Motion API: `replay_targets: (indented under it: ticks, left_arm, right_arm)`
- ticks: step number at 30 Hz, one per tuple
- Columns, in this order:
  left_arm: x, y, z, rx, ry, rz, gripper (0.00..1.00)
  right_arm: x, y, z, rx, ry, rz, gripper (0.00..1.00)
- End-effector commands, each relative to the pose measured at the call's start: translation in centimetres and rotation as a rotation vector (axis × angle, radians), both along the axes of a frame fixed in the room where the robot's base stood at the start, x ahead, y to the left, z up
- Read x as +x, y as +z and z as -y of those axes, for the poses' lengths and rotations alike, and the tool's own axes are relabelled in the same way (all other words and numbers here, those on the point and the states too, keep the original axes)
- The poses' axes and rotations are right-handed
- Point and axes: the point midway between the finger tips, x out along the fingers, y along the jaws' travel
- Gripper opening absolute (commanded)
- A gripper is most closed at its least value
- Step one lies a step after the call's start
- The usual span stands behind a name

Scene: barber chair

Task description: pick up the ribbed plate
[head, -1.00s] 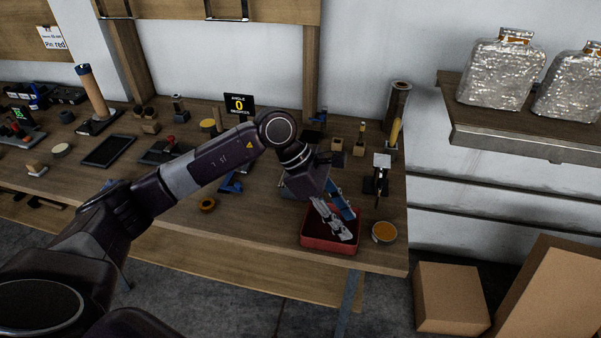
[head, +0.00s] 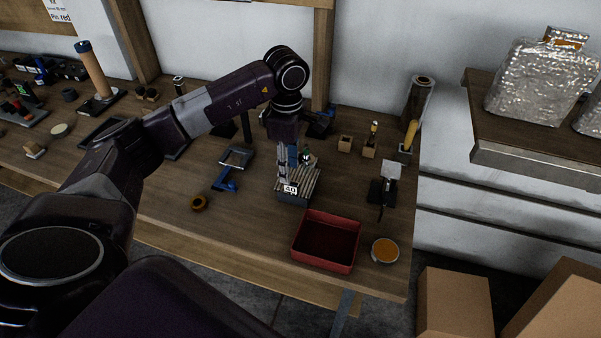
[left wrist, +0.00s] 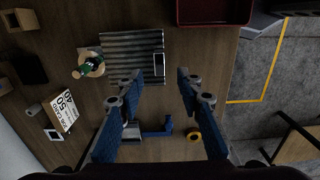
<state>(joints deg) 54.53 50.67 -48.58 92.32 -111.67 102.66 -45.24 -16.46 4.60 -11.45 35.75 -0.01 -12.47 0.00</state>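The ribbed plate (head: 307,182) is a grey, ridged slab on the wooden bench, just behind the red tray in the head view. A small white tag reading 40 shows at its front edge. The plate also shows in the left wrist view (left wrist: 125,52), upper left of centre. My left gripper (head: 288,172) points down beside the plate's left part in the head view, covering some of it. In the left wrist view its blue-and-grey fingers (left wrist: 160,78) are well apart with nothing between them. I cannot tell the exact gap to the plate. My right gripper is not in view.
The empty red tray (head: 325,242) stands in front of the plate, with a round orange-topped tin (head: 385,250) to its right. A small green-topped item (left wrist: 90,66) stands close beside the plate. A blue tool (head: 228,180) and an orange ring (head: 199,203) lie to the left.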

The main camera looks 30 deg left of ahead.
Motion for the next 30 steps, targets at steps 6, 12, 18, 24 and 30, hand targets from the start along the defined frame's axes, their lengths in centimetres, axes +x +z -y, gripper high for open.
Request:
replay_targets:
  ticks: [6, 12, 18, 24, 30]
  left_arm:
    - [-0.1, -2.5, 0.0, -0.003, 0.000, -0.004, 0.33]
    - [0.0, -5.1, -0.1, -0.002, 0.001, -0.001, 0.33]
    - [0.0, -5.5, 0.0, -0.003, 0.000, 0.002, 0.33]
    - [0.0, -5.5, -0.1, -0.003, 0.000, 0.002, 0.19]
    - [0.0, -5.5, -0.1, -0.003, 0.000, 0.002, 0.00]
  right_arm:
    - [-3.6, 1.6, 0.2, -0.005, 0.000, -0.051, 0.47]
    - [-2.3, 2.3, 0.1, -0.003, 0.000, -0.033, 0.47]
    - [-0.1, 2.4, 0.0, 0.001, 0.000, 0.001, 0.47]
    - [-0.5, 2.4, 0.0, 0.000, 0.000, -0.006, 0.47]
    - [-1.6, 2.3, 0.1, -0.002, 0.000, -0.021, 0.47]
